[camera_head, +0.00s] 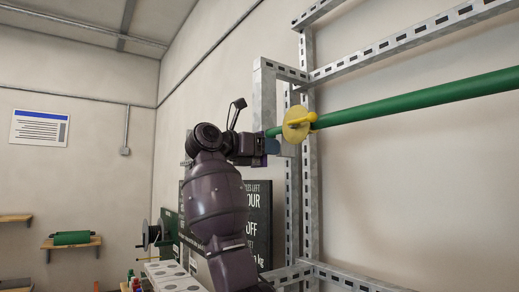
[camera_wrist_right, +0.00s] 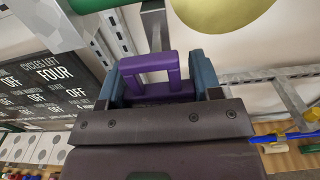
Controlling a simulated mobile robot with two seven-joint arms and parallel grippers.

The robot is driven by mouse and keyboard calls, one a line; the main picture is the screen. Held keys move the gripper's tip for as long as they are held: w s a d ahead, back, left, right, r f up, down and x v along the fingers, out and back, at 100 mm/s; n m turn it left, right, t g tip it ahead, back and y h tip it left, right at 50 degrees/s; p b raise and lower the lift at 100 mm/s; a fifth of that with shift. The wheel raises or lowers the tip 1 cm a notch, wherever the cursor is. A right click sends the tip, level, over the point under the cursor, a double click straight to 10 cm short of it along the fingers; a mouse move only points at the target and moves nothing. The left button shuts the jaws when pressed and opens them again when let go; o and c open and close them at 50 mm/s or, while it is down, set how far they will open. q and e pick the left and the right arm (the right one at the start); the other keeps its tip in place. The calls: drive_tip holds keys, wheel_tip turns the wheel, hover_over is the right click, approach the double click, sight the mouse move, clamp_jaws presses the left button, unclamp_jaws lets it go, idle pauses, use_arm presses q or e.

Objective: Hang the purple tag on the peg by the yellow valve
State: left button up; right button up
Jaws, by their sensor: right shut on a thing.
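My right gripper (camera_head: 268,147) is raised beside the yellow valve (camera_head: 297,124), just left of and below it. In the right wrist view its two blue-grey fingers (camera_wrist_right: 161,80) are shut on the purple tag (camera_wrist_right: 150,63), a squared purple loop standing up between them. The valve shows there as a yellow disc (camera_wrist_right: 213,10) above and right of the tag. A grey metal bar (camera_wrist_right: 155,25) stands behind the tag; I cannot tell whether it is the peg. The tag looks not to be hanging on anything. My left gripper is out of view.
A green pipe (camera_head: 420,98) runs right from the valve. A slotted metal frame (camera_head: 311,200) stands behind my gripper. A dark sign board (camera_head: 259,215) is below, with a wall shelf (camera_head: 72,243) at far left. Open air lies left of my arm.

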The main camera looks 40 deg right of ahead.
drive_tip(key=shift+s+d+f, duration=0.1)
drive_tip(key=shift+d+f, duration=0.1)
drive_tip(key=shift+d, duration=0.8)
drive_tip(key=shift+s+d+f, duration=0.1)
drive_tip(key=shift+d+f, duration=0.1)
drive_tip(key=shift+d, duration=0.75)
drive_tip(key=shift+d, duration=0.15)
drive_tip(key=o, duration=1)
drive_tip(key=shift+o, duration=0.5)
drive_tip(key=w+a, duration=0.1)
drive_tip(key=a, duration=1.1)
drive_tip(key=shift+w, duration=0.1)
idle(0.3)
